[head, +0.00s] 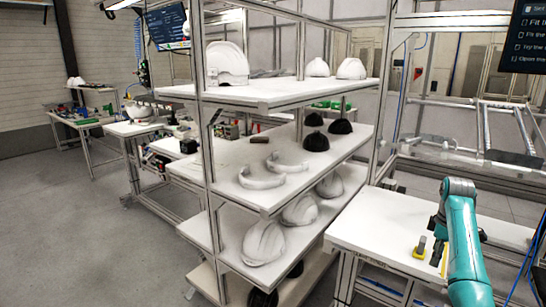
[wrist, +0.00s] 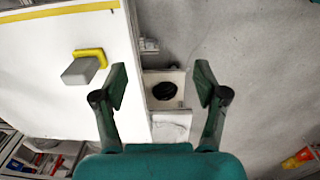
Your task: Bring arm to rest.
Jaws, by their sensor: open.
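My arm (head: 461,235) is teal and stands bent at the right of the head view, over the white workbench. My gripper (wrist: 160,74) shows in the wrist view with its two green fingers spread wide apart and nothing between them. It hangs beside the edge of a white tabletop (wrist: 60,125). A black round thing (wrist: 164,92) on a white surface shows beyond the fingers, clearly below them.
A grey block with a yellow base (head: 420,247) stands on the white workbench (head: 375,222). A shelf rack (head: 262,95) left of it holds white helmet shells (head: 264,242) and black ones (head: 316,141). Open grey floor (head: 85,235) lies at far left.

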